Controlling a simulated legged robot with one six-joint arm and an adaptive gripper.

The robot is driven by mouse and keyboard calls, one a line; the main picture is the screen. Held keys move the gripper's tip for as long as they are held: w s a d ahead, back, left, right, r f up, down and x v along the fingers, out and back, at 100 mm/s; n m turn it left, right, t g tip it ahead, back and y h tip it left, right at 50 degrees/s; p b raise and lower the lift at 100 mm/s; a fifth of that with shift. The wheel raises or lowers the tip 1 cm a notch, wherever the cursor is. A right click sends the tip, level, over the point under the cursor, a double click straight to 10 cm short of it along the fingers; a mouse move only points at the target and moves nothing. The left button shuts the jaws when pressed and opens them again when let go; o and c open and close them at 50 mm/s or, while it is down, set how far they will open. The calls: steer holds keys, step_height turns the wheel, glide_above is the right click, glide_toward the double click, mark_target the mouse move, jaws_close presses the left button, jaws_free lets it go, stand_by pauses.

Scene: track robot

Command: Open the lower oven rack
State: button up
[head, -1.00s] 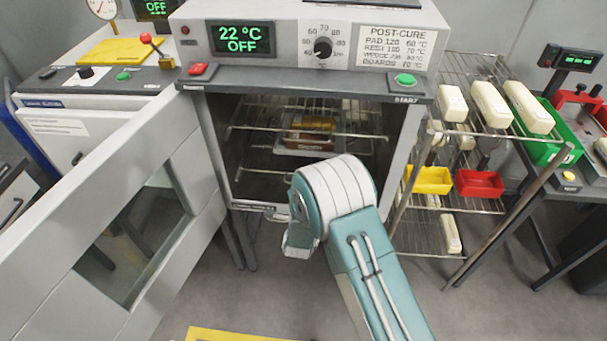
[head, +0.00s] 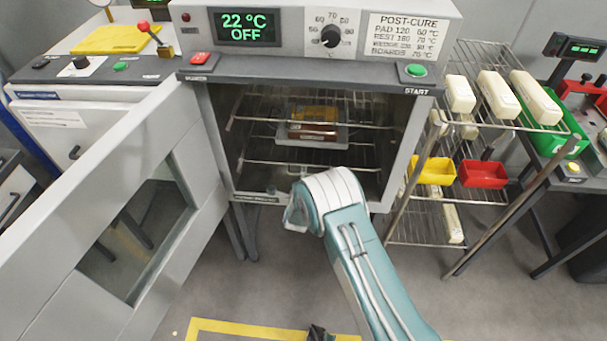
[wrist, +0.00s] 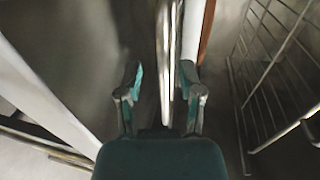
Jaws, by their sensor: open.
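The oven (head: 310,82) stands ahead with its door (head: 120,215) swung open to the left. Inside, the lower rack (head: 300,165) is a wire shelf with a pale front rail, inside the chamber. The upper rack (head: 370,126) is above it and bears a tray with a brown block (head: 313,125). My arm's wrist covers the area just below the oven opening in the head view, and my fingers there are mostly hidden. In the wrist view my gripper (wrist: 160,92) is open, with pale upright bars or edges between and beyond the fingers. I cannot tell which part they belong to.
A wire shelf stand (head: 425,205) with pale blocks, a yellow bin (head: 434,171) and a red bin (head: 483,174) stands close on the right. The open door bounds the left side.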

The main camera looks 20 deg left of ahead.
steer(key=shift+w+d, duration=0.15)
steer(key=shift+w, duration=0.2)
steer(key=shift+w+d+r, duration=0.1)
steer(key=shift+w+d, duration=0.05)
steer(key=shift+d, duration=0.15)
steer(key=shift+a, duration=0.3)
jaws_close()
steer(key=shift+d, duration=0.1)
